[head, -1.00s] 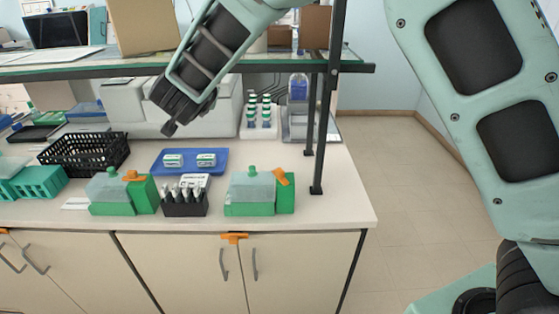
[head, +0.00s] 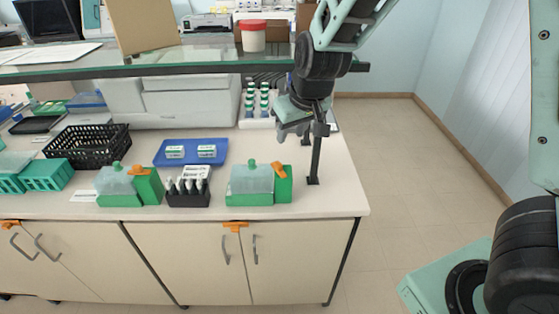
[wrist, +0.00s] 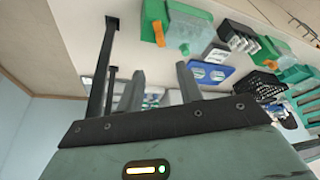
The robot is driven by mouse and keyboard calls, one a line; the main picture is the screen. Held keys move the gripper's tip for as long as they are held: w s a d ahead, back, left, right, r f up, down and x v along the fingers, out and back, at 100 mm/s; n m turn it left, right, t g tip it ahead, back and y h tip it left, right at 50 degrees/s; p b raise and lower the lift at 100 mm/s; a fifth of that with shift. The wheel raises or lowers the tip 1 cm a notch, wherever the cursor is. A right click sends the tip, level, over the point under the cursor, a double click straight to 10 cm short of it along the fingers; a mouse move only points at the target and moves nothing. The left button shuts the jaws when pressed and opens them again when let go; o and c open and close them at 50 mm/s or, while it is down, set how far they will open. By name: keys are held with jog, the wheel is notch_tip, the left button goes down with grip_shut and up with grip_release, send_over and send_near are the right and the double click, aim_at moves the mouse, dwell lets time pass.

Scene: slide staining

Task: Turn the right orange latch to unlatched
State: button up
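The right green box (head: 252,183) has a pale translucent lid and a green knob. The right orange latch (head: 283,171) is a tilted orange piece on its right end. In the wrist view the same latch (wrist: 158,33) shows near the top, beyond my fingers. My gripper (head: 303,131) is above and behind this box, a little to the right, apart from the latch. In the wrist view my gripper (wrist: 160,80) has its two fingers apart with nothing between them. A similar left green box (head: 120,184) has its own orange latch (head: 138,170).
A black vial rack (head: 188,199) stands between the boxes. A blue tray (head: 162,160) is behind it. A dark shelf post (head: 315,165) stands close to my gripper, under the glass shelf (head: 180,69). A black basket (head: 85,148) is at left. Orange pieces (head: 235,226) also mark the cabinets.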

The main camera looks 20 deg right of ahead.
aim_at(278, 163)
jog(key=x, duration=1.4)
jog(key=shift+p, duration=0.3)
grip_shut()
